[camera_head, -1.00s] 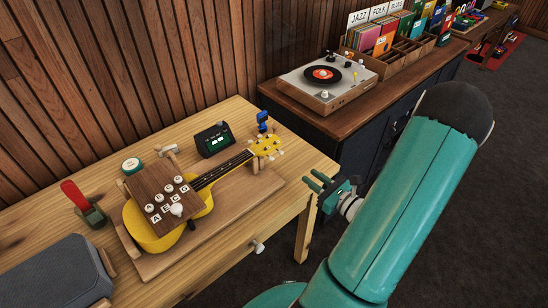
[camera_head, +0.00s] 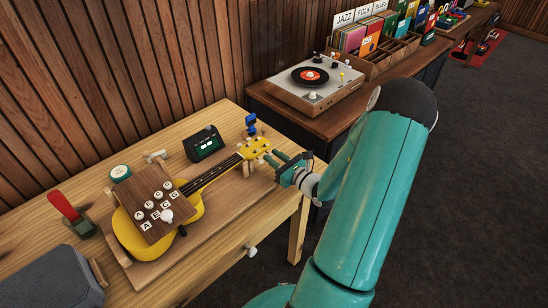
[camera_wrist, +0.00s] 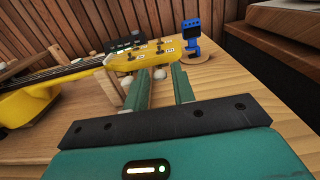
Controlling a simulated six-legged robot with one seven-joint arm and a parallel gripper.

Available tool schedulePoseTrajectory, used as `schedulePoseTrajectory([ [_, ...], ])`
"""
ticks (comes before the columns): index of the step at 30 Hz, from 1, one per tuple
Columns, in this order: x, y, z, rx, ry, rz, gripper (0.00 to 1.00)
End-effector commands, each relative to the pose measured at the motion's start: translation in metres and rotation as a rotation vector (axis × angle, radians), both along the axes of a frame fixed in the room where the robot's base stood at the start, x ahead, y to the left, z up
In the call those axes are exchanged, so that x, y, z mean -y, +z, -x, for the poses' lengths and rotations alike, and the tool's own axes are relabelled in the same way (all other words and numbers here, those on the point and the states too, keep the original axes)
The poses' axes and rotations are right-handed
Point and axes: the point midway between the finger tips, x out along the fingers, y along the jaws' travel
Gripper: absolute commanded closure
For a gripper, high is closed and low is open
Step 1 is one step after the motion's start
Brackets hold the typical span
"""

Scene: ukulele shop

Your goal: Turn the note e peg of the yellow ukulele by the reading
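The yellow ukulele (camera_head: 128,236) lies on a wooden board, its headstock (camera_head: 254,147) toward the right end of the table. In the wrist view its headstock (camera_wrist: 150,52) carries small labels too blurred to read. A pale peg (camera_wrist: 160,74) shows between my fingers, apart from both as far as I can see. My gripper (camera_head: 272,159) is open beside the headstock's near edge; its two green fingers (camera_wrist: 162,85) point at it in the wrist view. The tuner (camera_head: 204,143) behind the neck has a lit green screen; its reading is too small to make out.
A dark wooden panel with knobs lettered A, E, C, G (camera_head: 150,205) covers the ukulele body. A blue clip-like device (camera_head: 251,124) stands behind the headstock. A red-handled tool (camera_head: 68,210) and grey box (camera_head: 48,277) are at left. A record player (camera_head: 308,88) stands beyond.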

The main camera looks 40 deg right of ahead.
Motion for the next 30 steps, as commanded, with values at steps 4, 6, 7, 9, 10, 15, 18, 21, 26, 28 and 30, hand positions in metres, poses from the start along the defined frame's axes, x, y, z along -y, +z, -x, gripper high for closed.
schedulePoseTrajectory([
  [4,-0.0003,0.0002,-0.0042,0.000,0.000,0.000,0.75],
  [6,-0.0003,0.0002,-0.0041,0.000,0.000,0.000,0.75],
  [7,-0.0003,0.0002,-0.0040,0.000,0.000,0.000,0.75],
  [9,-0.0002,0.0002,-0.0039,0.000,0.000,0.000,0.75],
  [10,-0.0002,0.0001,-0.0039,0.000,0.000,0.000,0.80],
  [15,-0.0002,0.0001,-0.0037,0.000,0.000,0.000,1.00],
  [18,-0.0001,0.0001,-0.0036,0.000,0.000,0.002,1.00],
  [21,-0.0002,0.0001,-0.0036,0.000,0.000,0.012,1.00],
  [26,-0.0004,-0.0001,-0.0037,0.001,0.000,0.057,1.00],
  [28,-0.0004,-0.0002,-0.0037,0.002,0.000,0.090,1.00],
  [30,-0.0006,-0.0003,-0.0038,0.002,0.001,0.132,1.00],
])
